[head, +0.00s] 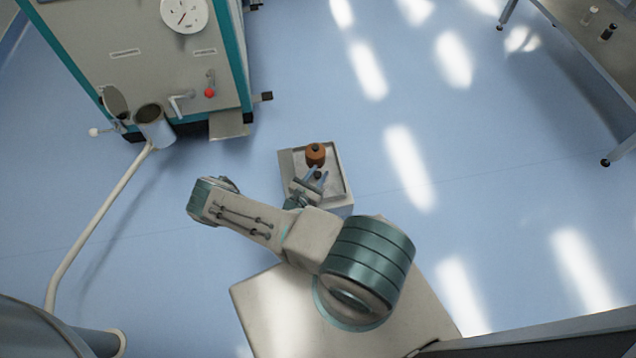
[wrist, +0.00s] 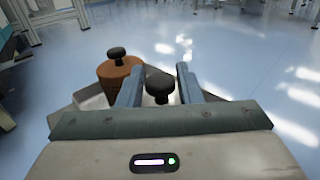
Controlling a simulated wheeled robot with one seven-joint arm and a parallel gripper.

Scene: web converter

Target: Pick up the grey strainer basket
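A dark knob (wrist: 160,82) shows between the fingertips of my gripper (wrist: 160,86) in the wrist view. The body under this knob is hidden by my gripper, so I cannot tell whether it is the grey strainer basket. In the head view the knob (head: 318,175) is small and dark beside the fingers of my gripper (head: 316,173). The fingers are apart, one on each side of the knob, with no clear contact. A brown-orange basket (head: 316,153) with a black knob stands just beyond; it is at the left in the wrist view (wrist: 118,72).
The knobbed things are in a shallow grey tray (head: 345,172) with a raised rim. A grey pot (head: 155,125) with an open lid sits at the machine (head: 150,60), with a pale pipe (head: 95,230) below it. A table (head: 590,50) stands at upper right. The floor between is clear.

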